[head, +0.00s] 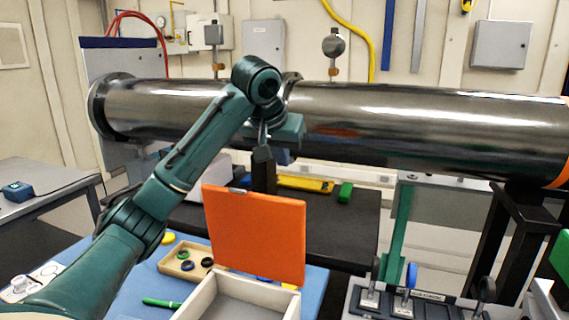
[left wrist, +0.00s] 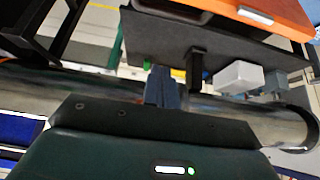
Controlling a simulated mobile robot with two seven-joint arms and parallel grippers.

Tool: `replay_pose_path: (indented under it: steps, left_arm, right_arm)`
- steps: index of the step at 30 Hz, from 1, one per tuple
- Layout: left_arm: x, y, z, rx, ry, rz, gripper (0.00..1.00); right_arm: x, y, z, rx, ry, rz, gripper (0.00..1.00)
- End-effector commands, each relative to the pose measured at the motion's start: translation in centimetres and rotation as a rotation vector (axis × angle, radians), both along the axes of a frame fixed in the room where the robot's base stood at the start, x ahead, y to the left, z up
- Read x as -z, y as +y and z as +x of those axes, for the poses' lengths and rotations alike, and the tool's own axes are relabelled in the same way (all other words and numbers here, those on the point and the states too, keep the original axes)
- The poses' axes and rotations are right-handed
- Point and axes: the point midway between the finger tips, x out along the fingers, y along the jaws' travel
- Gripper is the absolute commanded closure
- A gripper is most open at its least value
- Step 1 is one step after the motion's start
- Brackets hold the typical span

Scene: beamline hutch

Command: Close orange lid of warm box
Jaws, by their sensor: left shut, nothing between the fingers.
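The orange lid (head: 255,235) of the warm box stands open, nearly upright, at the back of the pale box (head: 242,300), whose open inside shows at the bottom of the head view. A small grey piece sits on the lid's top edge. My left gripper (head: 263,152) is shut and empty, pointing down above the lid's top edge and apart from it in the picture. In the left wrist view, the shut fingers (left wrist: 162,88) show at the centre and part of the orange lid (left wrist: 285,14) at the top right. My right gripper is not in view.
A large metal pipe (head: 430,120) runs across behind my left arm. A wooden tray (head: 182,262) with small rings and a green pen (head: 161,303) lie left of the box on a blue mat. A lever panel (head: 405,302) stands at the right. A dark table (head: 345,225) is behind.

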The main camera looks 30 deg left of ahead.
Motion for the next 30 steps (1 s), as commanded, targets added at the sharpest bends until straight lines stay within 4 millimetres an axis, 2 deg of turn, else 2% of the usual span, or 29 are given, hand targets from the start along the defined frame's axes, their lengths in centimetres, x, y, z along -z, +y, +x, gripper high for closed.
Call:
replay_pose_path:
  steps: [5, 12, 15, 21, 30]
  left_arm:
    - [3.1, 0.5, 1.9, -0.001, 0.007, 0.002, 1.00]
    - [7.2, 1.1, 4.6, 0.000, 0.004, 0.001, 1.00]
    - [7.4, 0.8, 2.9, 0.002, 0.000, 0.005, 1.00]
    - [7.8, 0.3, 1.2, 0.001, -0.001, 0.002, 1.00]
    - [8.0, 0.2, 0.7, 0.000, 0.000, 0.001, 1.00]
  right_arm:
    - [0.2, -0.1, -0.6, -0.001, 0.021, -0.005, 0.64]
    - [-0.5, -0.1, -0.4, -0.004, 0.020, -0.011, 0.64]
    - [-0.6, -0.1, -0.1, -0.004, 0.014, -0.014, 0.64]
    - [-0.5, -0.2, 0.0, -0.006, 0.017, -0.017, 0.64]
    - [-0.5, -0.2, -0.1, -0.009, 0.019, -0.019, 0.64]
